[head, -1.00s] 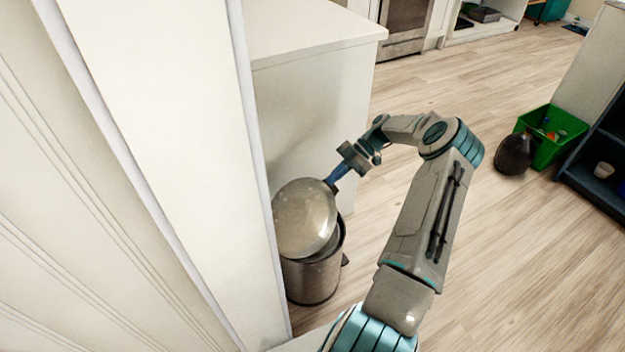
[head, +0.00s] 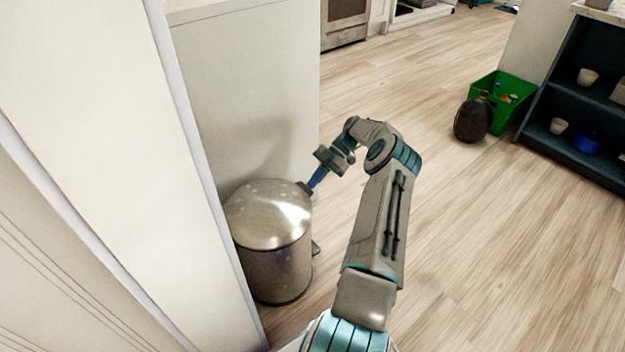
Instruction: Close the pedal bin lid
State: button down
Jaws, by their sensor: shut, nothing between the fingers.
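The pedal bin (head: 273,270) is a brushed metal cylinder standing on the floor beside a white cabinet. Its domed, shiny lid (head: 265,212) lies flat over the top, and no gap shows between lid and body from here. My gripper (head: 306,188) is shut and empty at the lid's far right edge, pointing down and to the left. I cannot tell whether its dark tips touch the lid.
A white panel (head: 110,150) stands close on the left, partly hiding the bin's left side. A white cabinet (head: 255,95) is behind the bin. A green crate (head: 508,98), a dark rounded object (head: 472,120) and a dark shelf (head: 560,125) stand at the right. The middle floor is clear.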

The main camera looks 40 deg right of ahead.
notch_tip(320, 180, down, 3)
jog(key=shift+s+f+b, duration=0.1)
jog(key=shift+s+b, duration=0.05)
jog(key=shift+b, duration=0.65)
jog(key=shift+a, duration=0.1)
jog(key=s+d+r+p, duration=0.6)
jog(key=s+r, duration=0.4)
jog(key=r, duration=0.2)
jog(key=shift+d+r, duration=0.35)
jog(key=shift+d, duration=0.05)
